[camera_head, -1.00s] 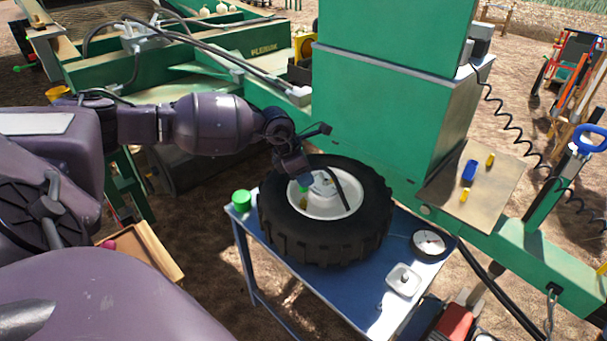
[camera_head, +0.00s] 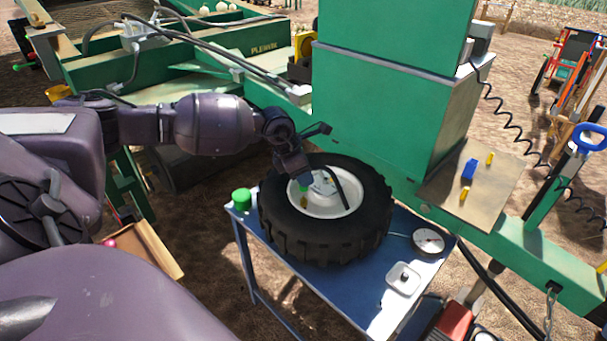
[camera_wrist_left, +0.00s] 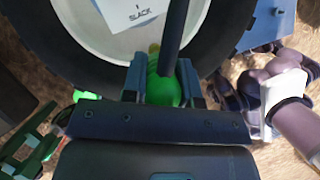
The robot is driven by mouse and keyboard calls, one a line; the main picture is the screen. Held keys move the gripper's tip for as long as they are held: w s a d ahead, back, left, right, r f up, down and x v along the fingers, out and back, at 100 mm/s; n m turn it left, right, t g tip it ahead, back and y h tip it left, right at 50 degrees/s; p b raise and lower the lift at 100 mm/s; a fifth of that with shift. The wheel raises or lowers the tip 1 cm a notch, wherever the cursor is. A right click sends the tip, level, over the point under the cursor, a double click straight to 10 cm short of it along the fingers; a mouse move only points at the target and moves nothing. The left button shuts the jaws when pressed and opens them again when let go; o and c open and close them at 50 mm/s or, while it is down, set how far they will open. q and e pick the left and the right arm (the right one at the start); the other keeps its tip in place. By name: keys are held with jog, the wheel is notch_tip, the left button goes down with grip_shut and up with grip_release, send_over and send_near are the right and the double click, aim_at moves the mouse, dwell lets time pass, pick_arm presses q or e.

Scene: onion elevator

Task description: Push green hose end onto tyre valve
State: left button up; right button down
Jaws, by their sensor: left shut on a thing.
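The black tyre (camera_head: 340,245) lies flat on a blue table, its white rim (camera_head: 322,211) facing up. My left gripper (camera_head: 303,183) points down over the left part of the rim. It is shut on the green hose end (camera_wrist_left: 162,88), which also shows as a small green piece in the head view (camera_head: 304,189). A dark hose (camera_wrist_left: 173,35) passes over the green end in the wrist view. A small yellow piece (camera_head: 303,202), apparently the tyre valve, is just below the green end. I cannot tell whether they touch.
A white card marked SLACK (camera_wrist_left: 130,14) lies inside the rim. The blue table (camera_head: 330,292) also bears a green cap (camera_head: 241,198), a round gauge (camera_head: 428,241) and a white dish (camera_head: 402,279). A tall green machine housing (camera_head: 380,120) stands close behind the tyre.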

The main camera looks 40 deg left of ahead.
pick_arm(q)
jog(key=shift+f, duration=0.7)
jog(key=shift+f+b, duration=0.5)
jog(key=shift+f, duration=0.2)
dwell(0.9)
jog(key=shift+f, duration=0.3)
dwell(0.3)
jog(key=shift+f, duration=0.3)
jog(key=o, duration=1.4)
jog(key=shift+o, duration=0.2)
jog(key=shift+r, duration=0.15)
